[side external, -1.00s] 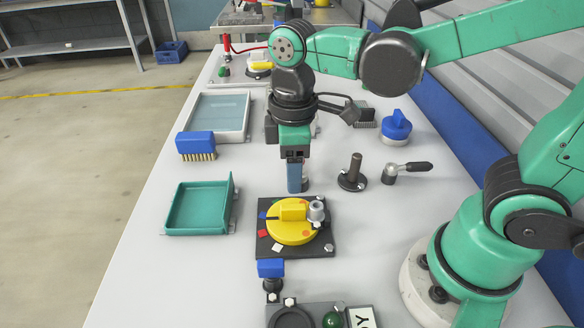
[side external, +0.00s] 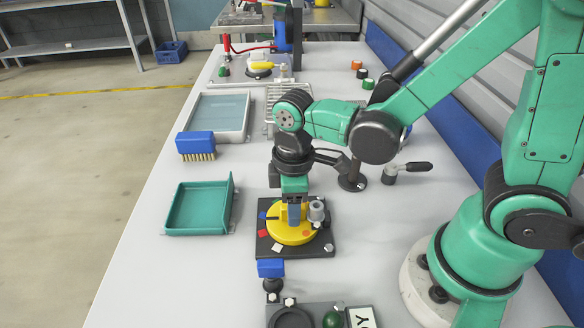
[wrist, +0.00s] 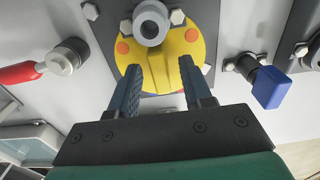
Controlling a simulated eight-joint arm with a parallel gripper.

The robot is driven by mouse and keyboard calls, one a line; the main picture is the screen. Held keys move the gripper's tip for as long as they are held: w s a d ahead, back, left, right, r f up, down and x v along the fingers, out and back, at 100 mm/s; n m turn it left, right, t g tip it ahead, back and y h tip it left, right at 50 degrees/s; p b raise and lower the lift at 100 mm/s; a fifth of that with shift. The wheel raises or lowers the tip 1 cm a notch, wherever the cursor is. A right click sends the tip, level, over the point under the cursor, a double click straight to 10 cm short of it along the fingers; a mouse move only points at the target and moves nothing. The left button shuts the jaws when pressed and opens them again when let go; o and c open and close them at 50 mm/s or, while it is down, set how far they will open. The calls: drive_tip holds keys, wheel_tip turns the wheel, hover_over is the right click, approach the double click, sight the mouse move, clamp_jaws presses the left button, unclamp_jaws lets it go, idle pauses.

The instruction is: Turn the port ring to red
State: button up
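The port ring (side external: 285,236) is a yellow disc with a raised yellow bar (wrist: 160,72) across it, mounted on a black plate (side external: 322,245). Blue (side external: 262,215), red (side external: 263,231) and white (side external: 277,247) marks lie along the plate's left and front side. A dark line on the ring's left side points left, near the blue and red marks. A grey fitting (side external: 317,211) rises at the ring's right. My gripper (wrist: 160,70) is open over the ring, with one blue finger on each side of the bar.
A blue-handled valve (side external: 270,268) sits just in front of the plate. A dark post (side external: 352,180) and a black-handled lever (side external: 405,168) stand behind right. A teal tray (side external: 197,210) and a blue brush (side external: 197,145) lie left. Table between tray and plate is clear.

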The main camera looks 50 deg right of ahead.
clamp_jaws()
drive_tip(key=n, duration=0.4)
drive_tip(key=shift+o, duration=1.7)
unclamp_jaws()
drive_tip(key=shift+r, duration=0.15)
drive_tip(key=shift+r, duration=3.35)
